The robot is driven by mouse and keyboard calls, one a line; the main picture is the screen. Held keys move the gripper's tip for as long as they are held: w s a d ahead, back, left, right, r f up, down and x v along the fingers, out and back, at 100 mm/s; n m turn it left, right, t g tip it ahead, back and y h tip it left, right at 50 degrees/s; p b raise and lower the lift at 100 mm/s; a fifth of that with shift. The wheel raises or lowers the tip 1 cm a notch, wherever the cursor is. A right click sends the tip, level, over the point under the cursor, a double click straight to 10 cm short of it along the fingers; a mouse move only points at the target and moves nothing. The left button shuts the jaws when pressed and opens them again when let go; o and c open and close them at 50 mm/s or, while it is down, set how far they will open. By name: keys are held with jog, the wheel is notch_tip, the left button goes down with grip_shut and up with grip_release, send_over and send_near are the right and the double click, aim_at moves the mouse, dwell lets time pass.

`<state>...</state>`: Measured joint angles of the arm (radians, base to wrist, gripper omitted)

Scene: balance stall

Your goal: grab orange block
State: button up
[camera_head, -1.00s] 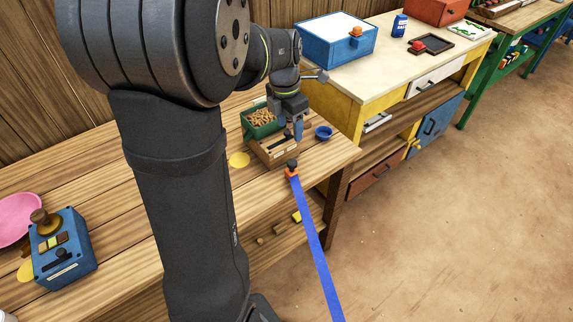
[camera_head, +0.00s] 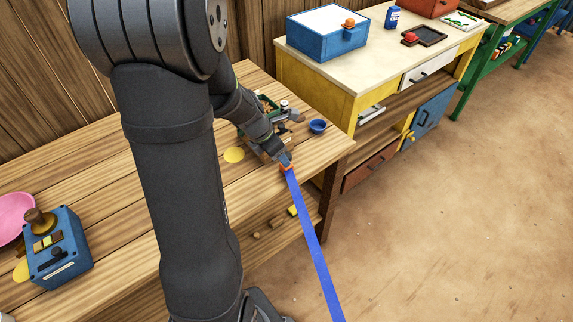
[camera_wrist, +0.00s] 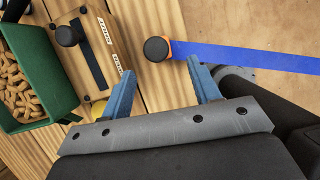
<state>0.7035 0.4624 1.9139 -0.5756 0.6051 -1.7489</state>
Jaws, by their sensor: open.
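A small orange block (camera_head: 286,168) sits at the front edge of the wooden table, with a blue strap (camera_head: 313,243) running down from it. In the wrist view the orange block (camera_wrist: 170,44) shows only as a thin orange rim beneath a round black knob (camera_wrist: 156,49). My gripper (camera_head: 284,158) is over the block in the head view and partly hides it. In the wrist view my gripper (camera_wrist: 161,72) is open, its two blue fingers apart and nothing between them. The knob lies just beyond the fingertips, nearer the right finger.
A green box of brown pieces (camera_wrist: 22,75) and a wooden box with a black slot (camera_wrist: 88,45) stand close to my gripper. A blue bowl (camera_head: 318,126) is to the right. A blue device (camera_head: 62,250) and pink plate (camera_head: 14,215) lie far left.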

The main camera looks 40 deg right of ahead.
jog(key=shift+x, duration=4.2)
jog(key=shift+w, duration=0.1)
jog(key=c, duration=1.1)
